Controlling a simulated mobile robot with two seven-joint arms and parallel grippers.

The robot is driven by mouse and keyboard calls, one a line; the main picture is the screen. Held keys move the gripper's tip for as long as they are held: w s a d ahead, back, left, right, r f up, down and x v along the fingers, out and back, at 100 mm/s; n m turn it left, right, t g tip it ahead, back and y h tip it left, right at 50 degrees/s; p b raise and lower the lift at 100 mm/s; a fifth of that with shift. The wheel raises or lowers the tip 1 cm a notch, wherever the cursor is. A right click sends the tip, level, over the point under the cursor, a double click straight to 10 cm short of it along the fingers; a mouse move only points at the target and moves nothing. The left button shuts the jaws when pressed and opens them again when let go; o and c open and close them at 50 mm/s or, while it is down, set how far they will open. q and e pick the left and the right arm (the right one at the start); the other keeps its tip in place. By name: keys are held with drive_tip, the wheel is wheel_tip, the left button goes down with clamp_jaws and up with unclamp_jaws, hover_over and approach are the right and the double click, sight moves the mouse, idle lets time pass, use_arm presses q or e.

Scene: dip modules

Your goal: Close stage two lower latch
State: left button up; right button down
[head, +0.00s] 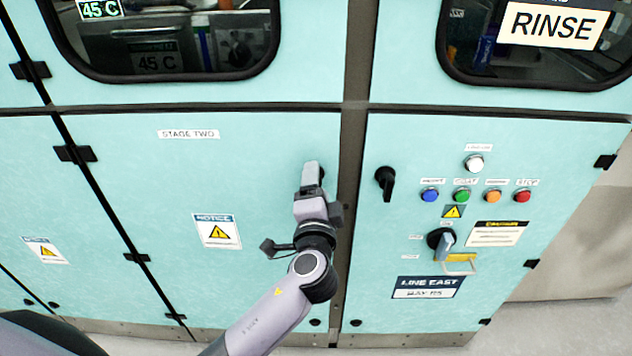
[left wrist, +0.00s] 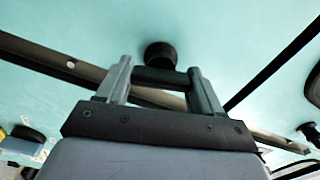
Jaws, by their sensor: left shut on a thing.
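The stage two panel (head: 130,180) is a teal door with a "STAGE TWO" label. My left gripper (head: 312,172) is at the right edge of this door, in front of its lower latch, which it mostly hides in the head view. In the left wrist view, the black latch (left wrist: 160,54) shows a round hub on the teal door. Its dark handle spans the gap between the fingers of my left gripper (left wrist: 159,75), which is shut on it. The exact angle of the handle is hard to tell. My right gripper is not in view.
A similar black latch handle (head: 385,181) hangs on the right panel, close to the gripper. That panel also has colored buttons (head: 462,195) and a rotary switch with a yellow bracket (head: 459,261). A dark post (head: 352,170) separates the doors.

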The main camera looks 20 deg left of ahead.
use_arm(q)
drive_tip(key=shift+m+p, duration=0.5)
drive_tip(key=shift+m, duration=0.9)
drive_tip(key=o, duration=1)
drive_tip(key=shift+w, duration=0.1)
drive_tip(key=shift+c, duration=0.2)
